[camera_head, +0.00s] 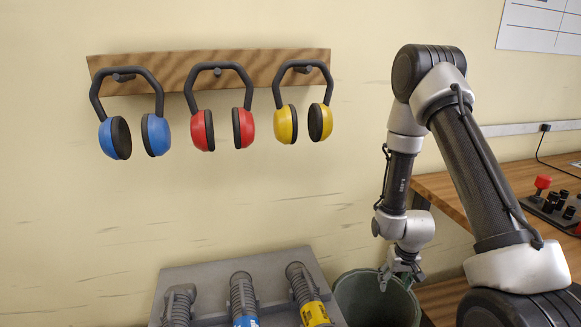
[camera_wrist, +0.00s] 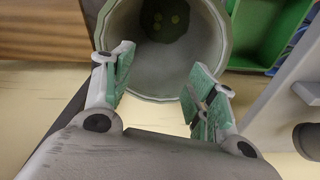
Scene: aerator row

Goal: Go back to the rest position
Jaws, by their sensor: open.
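The round bin (camera_wrist: 150,85) lies beyond the fingertips in that view. A few small yellowish spots show in the dark at its bottom; I cannot tell what they are.
Blue (camera_head: 134,137), red (camera_head: 222,129) and yellow (camera_head: 303,123) ear defenders hang from a wooden wall rack (camera_head: 180,70). A grey stand (camera_head: 207,274) with three ribbed grey hoses is left of the bin. A wooden bench (camera_head: 446,196) with a control box stands at right.

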